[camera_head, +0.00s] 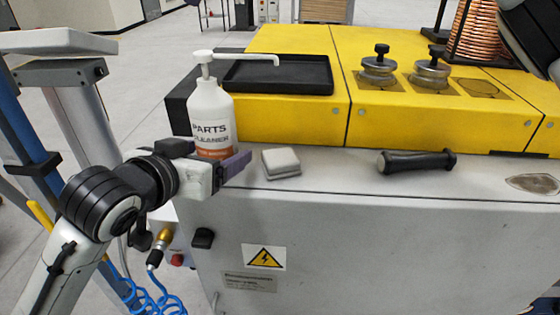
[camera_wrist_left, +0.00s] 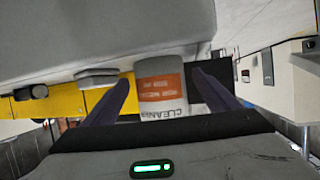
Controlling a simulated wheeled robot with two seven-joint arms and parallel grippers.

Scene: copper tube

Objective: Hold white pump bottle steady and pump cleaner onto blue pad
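The white pump bottle (camera_head: 211,113), labelled PARTS CLEANER with an orange band, stands upright on the grey machine top, its long nozzle pointing right. My left gripper (camera_head: 234,168) is low at the bottle's front. In the left wrist view its dark purple fingers (camera_wrist_left: 163,80) are spread on both sides of the bottle (camera_wrist_left: 162,70), with gaps visible, so it is open. A small pad (camera_head: 281,162) lies right of the gripper; it looks pale grey, not blue. It also shows in the left wrist view (camera_wrist_left: 97,78). My right gripper is out of view.
A black tray (camera_head: 278,76) sits on the yellow block (camera_head: 295,118) behind the nozzle. A black handle (camera_head: 418,162) lies on the grey top (camera_head: 345,172) at right. Two knobbed metal clamps (camera_head: 379,72) and a copper coil (camera_head: 475,30) stand farther back. The top between pad and handle is clear.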

